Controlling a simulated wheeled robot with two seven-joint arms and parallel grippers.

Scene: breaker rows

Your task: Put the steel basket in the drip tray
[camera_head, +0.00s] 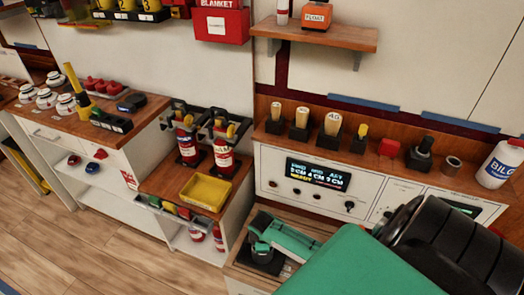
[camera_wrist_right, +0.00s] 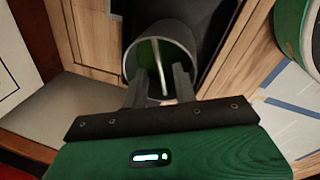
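The steel basket (camera_wrist_right: 131,62) appears in the right wrist view as a round, open-topped metal cylinder with a thin bar across its mouth. My right gripper (camera_wrist_right: 161,72) is at its near rim, with its two fingers apart on either side of the bar; neither clearly touches it. In the head view my right gripper (camera_head: 262,228) is over the low wooden surface, and it hides most of the basket. A black flat thing (camera_wrist_right: 207,22) lies beside the basket; I cannot tell if it is the drip tray. My left gripper is not in view.
A yellow tray (camera_head: 206,191) sits on the wooden stand left of my right gripper, in front of two red extinguishers (camera_head: 188,140). A white control panel (camera_head: 318,175) stands behind, with several blocks and a white bottle (camera_head: 502,163) on its ledge.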

